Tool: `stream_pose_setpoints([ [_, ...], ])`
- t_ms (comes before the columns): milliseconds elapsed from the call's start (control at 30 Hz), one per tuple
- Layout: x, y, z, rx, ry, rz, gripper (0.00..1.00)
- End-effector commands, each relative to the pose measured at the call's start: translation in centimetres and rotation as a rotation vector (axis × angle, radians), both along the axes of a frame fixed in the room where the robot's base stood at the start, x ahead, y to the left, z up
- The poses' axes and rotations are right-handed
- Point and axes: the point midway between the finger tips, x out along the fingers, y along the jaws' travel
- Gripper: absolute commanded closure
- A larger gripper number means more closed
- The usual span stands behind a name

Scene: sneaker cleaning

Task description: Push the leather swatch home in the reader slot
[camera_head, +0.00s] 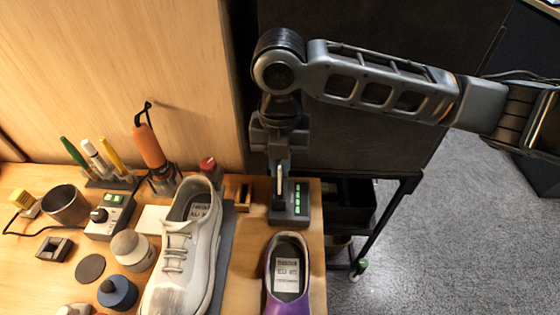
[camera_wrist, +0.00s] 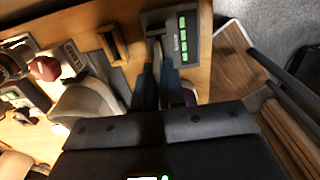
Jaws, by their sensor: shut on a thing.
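The reader (camera_head: 297,213) is a dark box with a row of lit green marks, at the right end of the workbench. It also shows at the top of the wrist view (camera_wrist: 190,45). My gripper (camera_head: 280,172) points down at the reader from above, shut on the leather swatch (camera_head: 279,183). Only a thin pale strip of the swatch shows, upright at the reader's left part. The slot is hidden behind the fingers and swatch, so I cannot tell how deep the swatch sits. In the wrist view my fingers (camera_wrist: 157,75) reach up to the reader's near side.
A white sneaker (camera_head: 176,255) and a purple shoe (camera_head: 285,275) stand in front of the reader. A small wooden block (camera_head: 243,193) is left of it. Pens, an orange-handled tool (camera_head: 149,147) and jars crowd the left. A dark cart (camera_head: 350,205) stands beyond the right edge.

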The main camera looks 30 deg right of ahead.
Motion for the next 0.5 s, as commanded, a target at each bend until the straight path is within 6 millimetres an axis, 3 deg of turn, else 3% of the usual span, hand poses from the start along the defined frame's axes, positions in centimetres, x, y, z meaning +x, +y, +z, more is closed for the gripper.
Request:
stream_pose_setpoints([
  [500,0.01,-0.01,-0.89,0.000,0.000,0.000,1.00],
])
